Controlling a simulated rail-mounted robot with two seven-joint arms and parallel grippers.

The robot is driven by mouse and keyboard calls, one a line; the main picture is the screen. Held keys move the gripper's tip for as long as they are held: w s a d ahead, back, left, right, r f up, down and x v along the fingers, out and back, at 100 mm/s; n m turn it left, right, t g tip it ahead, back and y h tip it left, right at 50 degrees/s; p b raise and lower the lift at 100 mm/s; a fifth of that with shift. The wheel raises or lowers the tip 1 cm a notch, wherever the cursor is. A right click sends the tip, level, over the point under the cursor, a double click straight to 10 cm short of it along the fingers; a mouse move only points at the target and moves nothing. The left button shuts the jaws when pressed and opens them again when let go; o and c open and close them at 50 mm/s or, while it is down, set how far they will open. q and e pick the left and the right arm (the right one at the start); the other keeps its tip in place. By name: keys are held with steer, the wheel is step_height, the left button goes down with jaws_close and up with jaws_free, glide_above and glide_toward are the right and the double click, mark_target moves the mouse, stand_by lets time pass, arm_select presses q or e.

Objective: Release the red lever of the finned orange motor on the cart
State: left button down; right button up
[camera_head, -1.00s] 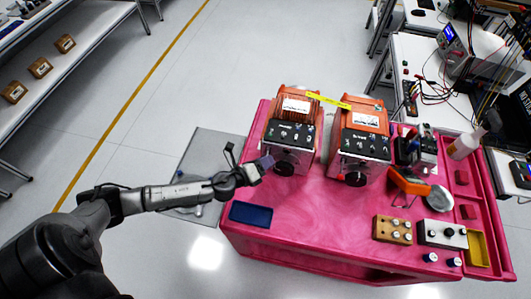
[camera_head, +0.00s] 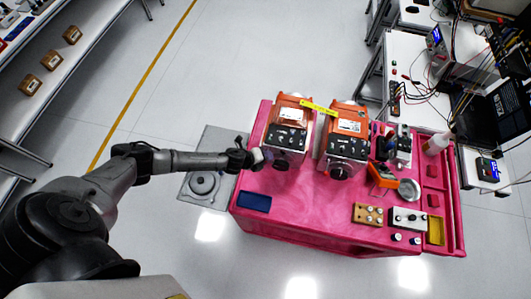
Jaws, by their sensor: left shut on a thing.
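The finned orange motor (camera_head: 290,112) is the left one of two orange motors on the pink cart (camera_head: 300,205). It has a dark panel with connectors and a black round part at its front. My left gripper (camera_head: 259,157) reaches in from the left and is shut at the motor's left side, low near the front. What it grips there is most likely the red lever, but the jaws hide it and I cannot make out its angle. My right gripper is not in view.
A second orange motor (camera_head: 348,122) stands just right, with a yellow strip (camera_head: 318,108) across both tops. A blue tray (camera_head: 254,201) lies at the cart's front left. An orange tool (camera_head: 381,177), small boxes and a bottle (camera_head: 437,143) crowd the right side.

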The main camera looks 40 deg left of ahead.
arm_select(q)
steer(key=shift+w+r+g+p, duration=0.1)
steer(key=shift+r+g+p, duration=0.25)
steer(key=shift+p, duration=0.45)
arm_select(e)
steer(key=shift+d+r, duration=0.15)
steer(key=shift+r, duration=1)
arm_select(q)
steer(key=shift+f, duration=0.15)
steer(key=c, duration=1.1)
jaws_free()
steer(key=b+v, duration=0.2)
steer(key=v, duration=1.1)
steer(key=shift+a+r, duration=0.35)
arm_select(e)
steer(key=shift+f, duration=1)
arm_select(q)
steer(key=shift+n, duration=0.3)
